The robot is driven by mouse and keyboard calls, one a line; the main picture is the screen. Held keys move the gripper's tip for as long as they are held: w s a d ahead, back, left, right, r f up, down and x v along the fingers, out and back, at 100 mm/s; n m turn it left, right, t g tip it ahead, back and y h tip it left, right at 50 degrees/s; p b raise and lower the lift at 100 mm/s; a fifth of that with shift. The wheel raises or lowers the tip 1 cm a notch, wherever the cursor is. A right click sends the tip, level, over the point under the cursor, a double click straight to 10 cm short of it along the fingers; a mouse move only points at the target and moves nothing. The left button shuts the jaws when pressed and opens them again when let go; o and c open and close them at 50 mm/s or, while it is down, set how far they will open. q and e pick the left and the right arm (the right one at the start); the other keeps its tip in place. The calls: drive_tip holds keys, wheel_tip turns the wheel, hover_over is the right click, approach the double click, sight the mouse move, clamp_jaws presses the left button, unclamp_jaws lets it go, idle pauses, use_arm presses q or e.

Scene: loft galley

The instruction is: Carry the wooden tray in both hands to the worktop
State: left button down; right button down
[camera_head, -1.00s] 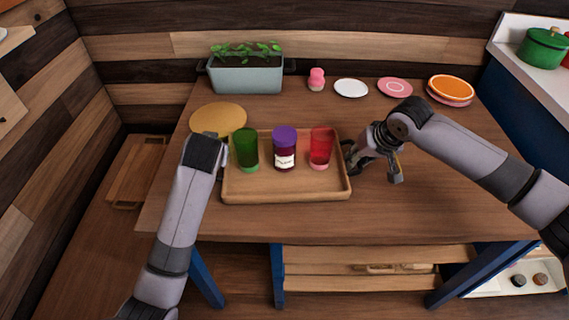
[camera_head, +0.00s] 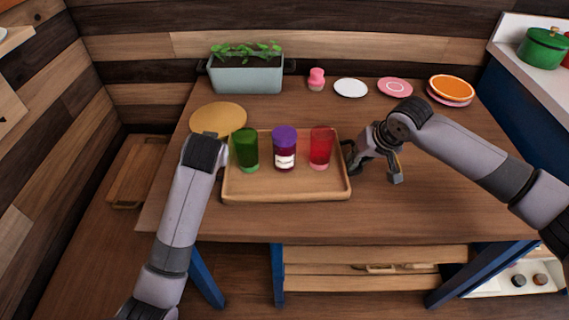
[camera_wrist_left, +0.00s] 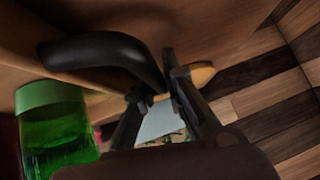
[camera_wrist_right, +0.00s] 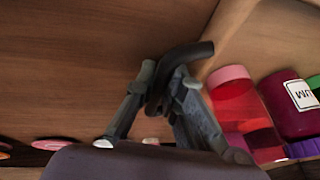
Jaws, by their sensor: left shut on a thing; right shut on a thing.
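The wooden tray (camera_head: 285,190) lies on the wooden table, level. It carries a green cup (camera_head: 246,150), a purple-lidded jar (camera_head: 285,150) and a red cup (camera_head: 321,148), all upright. My right gripper (camera_head: 352,158) is at the tray's right side, and in the right wrist view its fingers (camera_wrist_right: 165,85) are shut on the black handle (camera_wrist_right: 190,52). My left gripper is at the tray's left side, largely hidden behind its own wrist in the head view. In the left wrist view its fingers (camera_wrist_left: 160,95) are shut by the tray's other black handle (camera_wrist_left: 100,52).
On the table (camera_head: 420,215) stand a planter (camera_head: 246,76), a yellow round mat (camera_head: 218,118), a pink shaker (camera_head: 317,80) and several plates along the back. A white-topped counter (camera_head: 515,62) with a green pot (camera_head: 543,47) is at the right. The table's front is clear.

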use_arm(q)
drive_tip(key=shift+w+r, duration=0.1)
drive_tip(key=shift+r, duration=0.1)
use_arm(e)
drive_tip(key=shift+w+r, duration=0.15)
drive_tip(key=shift+r, duration=0.05)
